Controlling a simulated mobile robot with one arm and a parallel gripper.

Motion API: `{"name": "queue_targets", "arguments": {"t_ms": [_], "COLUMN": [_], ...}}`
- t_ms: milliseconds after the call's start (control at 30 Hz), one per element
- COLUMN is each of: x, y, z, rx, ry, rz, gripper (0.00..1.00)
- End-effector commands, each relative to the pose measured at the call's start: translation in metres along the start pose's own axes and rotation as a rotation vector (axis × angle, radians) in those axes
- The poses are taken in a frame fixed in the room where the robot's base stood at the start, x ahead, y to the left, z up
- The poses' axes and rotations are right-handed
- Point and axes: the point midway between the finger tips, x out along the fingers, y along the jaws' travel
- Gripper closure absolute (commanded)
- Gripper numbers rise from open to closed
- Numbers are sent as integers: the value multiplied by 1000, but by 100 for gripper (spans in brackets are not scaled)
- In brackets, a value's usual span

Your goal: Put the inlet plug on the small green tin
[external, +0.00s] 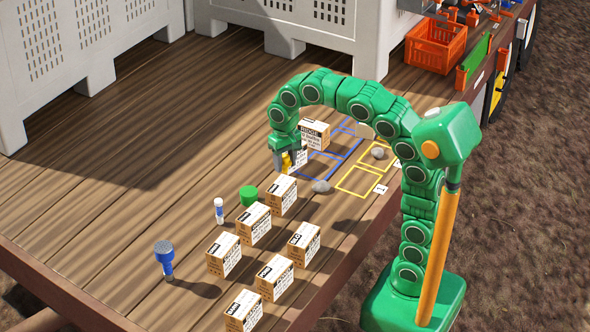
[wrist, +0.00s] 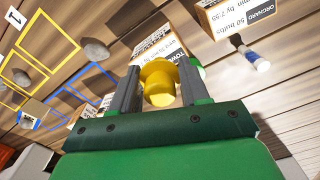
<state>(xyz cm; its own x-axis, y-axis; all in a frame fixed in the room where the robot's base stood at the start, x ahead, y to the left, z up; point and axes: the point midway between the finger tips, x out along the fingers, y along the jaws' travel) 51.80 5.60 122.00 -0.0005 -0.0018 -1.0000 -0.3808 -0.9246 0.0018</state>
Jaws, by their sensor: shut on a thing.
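My gripper (external: 287,165) is shut on a yellow plug (wrist: 158,82), taken to be the inlet plug. In the wrist view the plug sits between the two grey fingers of my gripper (wrist: 160,75), its wide rim showing above a narrower rounded part. The small green tin (external: 249,196) stands on the wooden deck in the external view, lower left of my gripper and behind the row of boxes. The plug is apart from the tin.
Several cardboard boxes (external: 253,224) stand close to the tin. A white-and-blue tube (external: 219,210) and a blue-headed object (external: 164,257) stand to its left. Grey stones (external: 321,186) lie near yellow outlines (external: 358,181). Large pale bins (external: 75,60) stand behind; the deck's left is clear.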

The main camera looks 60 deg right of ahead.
Motion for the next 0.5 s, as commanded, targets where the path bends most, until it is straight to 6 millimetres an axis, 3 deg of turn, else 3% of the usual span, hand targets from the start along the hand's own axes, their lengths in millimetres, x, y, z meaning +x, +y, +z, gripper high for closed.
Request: {"name": "queue_targets", "arguments": {"t_ms": [500], "x": [26], "y": [-26], "z": [-50], "rx": [0], "ry": [-2], "rz": [1], "gripper": [84]}}
